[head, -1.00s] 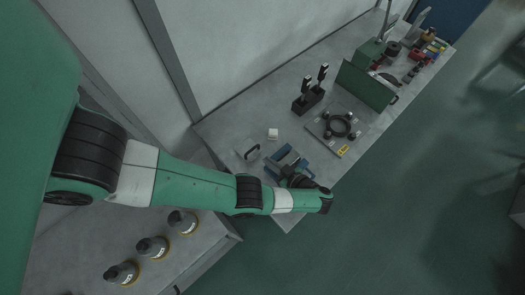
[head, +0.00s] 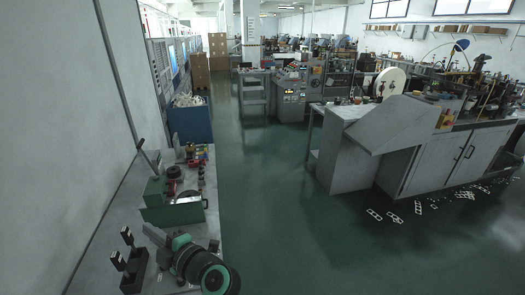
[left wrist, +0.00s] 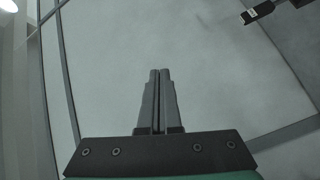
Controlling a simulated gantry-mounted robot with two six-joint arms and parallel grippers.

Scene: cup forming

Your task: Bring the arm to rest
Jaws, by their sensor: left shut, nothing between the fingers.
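My left gripper (left wrist: 159,72) shows in the left wrist view with its two fingers together, shut and empty, in front of a plain pale surface. In the head view my left arm shows at the bottom, above the bench (head: 92,255), with its grey gripper end (head: 154,234) toward the wall. The fingertips are too small to make out there. My right gripper is not in view.
A black block with two upright handles (head: 128,265) stands left of the arm. A green box (head: 170,208) stands beyond it on the bench. A grey cabinet (head: 392,135) stands across the green floor, with an open aisle between.

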